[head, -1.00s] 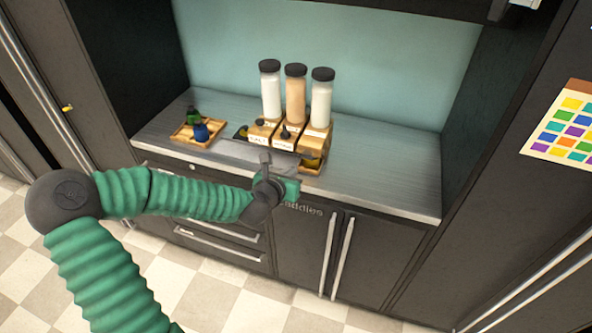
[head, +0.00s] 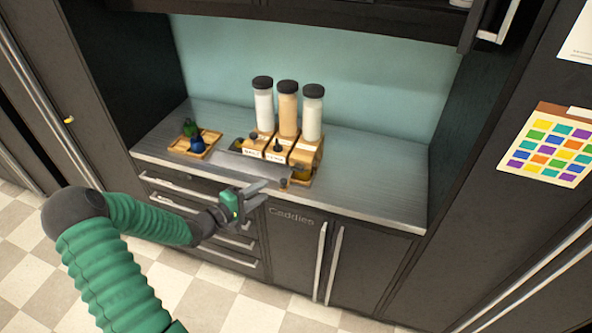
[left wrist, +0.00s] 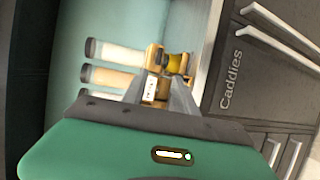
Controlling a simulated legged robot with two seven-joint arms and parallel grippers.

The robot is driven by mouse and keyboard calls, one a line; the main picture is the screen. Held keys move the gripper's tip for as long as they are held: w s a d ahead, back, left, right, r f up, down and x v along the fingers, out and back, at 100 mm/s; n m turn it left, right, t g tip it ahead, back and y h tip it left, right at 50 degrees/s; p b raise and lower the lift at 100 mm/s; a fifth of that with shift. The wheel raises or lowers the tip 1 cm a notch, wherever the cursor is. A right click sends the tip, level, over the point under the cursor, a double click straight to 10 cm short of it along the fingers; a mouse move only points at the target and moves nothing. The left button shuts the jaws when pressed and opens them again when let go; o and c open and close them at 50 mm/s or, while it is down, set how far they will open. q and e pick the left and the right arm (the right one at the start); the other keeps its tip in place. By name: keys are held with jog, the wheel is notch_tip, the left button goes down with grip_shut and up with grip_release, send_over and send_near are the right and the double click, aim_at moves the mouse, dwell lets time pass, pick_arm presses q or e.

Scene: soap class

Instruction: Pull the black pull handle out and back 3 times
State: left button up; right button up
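Three tall dispensers with clear tubes and black lids stand on wooden bases on the counter: left (head: 264,108), middle (head: 287,108) and right (head: 311,112). Black pull handles show at the left base (head: 253,137) and the middle base (head: 277,146). A small brown knob (head: 283,184) shows lower, by the counter's front edge; I cannot tell what it belongs to. My left gripper (head: 261,193) is open and empty, in front of the counter edge, below and apart from the dispensers. In the left wrist view the fingers (left wrist: 157,92) are apart, with the dispensers beyond. My right gripper is out of view.
A wooden tray (head: 207,143) with a green and a blue bottle stands on the left of the counter. A yellow container (left wrist: 177,67) sits at a dispenser base. The right of the counter (head: 375,180) is clear. Drawers and "Caddies" doors (head: 292,240) lie below.

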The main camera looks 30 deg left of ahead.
aim_at(300, 164)
pick_arm(q)
jog(key=p+x, duration=0.2)
jog(key=x, duration=1.4)
jog(key=shift+a, duration=0.15)
